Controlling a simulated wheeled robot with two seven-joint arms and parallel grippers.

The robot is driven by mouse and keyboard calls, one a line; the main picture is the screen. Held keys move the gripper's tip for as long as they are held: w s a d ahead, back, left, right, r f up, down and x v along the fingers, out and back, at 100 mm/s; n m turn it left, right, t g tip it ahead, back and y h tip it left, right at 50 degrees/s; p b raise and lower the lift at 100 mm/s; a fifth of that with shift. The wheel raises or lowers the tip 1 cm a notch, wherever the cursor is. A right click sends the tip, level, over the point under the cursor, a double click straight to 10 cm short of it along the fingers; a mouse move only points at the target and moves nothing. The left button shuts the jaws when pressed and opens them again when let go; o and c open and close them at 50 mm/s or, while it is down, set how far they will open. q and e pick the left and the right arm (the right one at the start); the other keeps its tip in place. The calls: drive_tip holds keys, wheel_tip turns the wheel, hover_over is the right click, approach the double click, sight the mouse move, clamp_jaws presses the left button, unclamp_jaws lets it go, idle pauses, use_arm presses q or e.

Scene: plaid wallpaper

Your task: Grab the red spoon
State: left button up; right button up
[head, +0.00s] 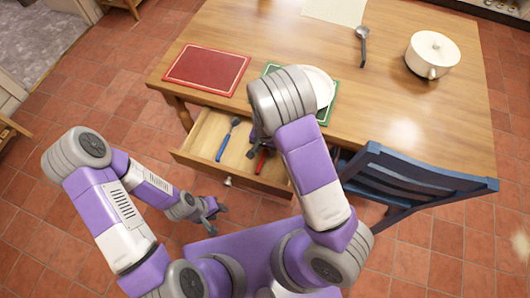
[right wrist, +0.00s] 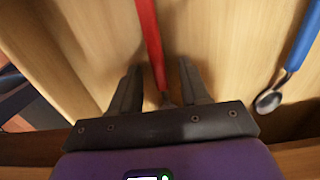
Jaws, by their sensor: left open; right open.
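The red spoon (head: 262,161) lies in the open drawer (head: 198,155). In the head view only part of its red handle shows beside my right arm. In the right wrist view the red handle (right wrist: 149,38) runs down between the two dark fingers of my right gripper (right wrist: 158,82). The fingers are open, with a gap on both sides of the spoon; its lower end is partly hidden by the gripper. My left gripper (head: 217,219) is open and empty, in front of the drawer and outside it.
A blue spoon (head: 227,139) lies in the drawer left of the red one. The wooden table (head: 400,115) above holds a red placemat (head: 207,70), a white plate (head: 319,86), a ladle (head: 362,45) and a white pot (head: 432,55). A blue chair (head: 410,180) stands at the right.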

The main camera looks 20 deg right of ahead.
drive_tip(key=shift+r, duration=0.1)
clamp_jaws()
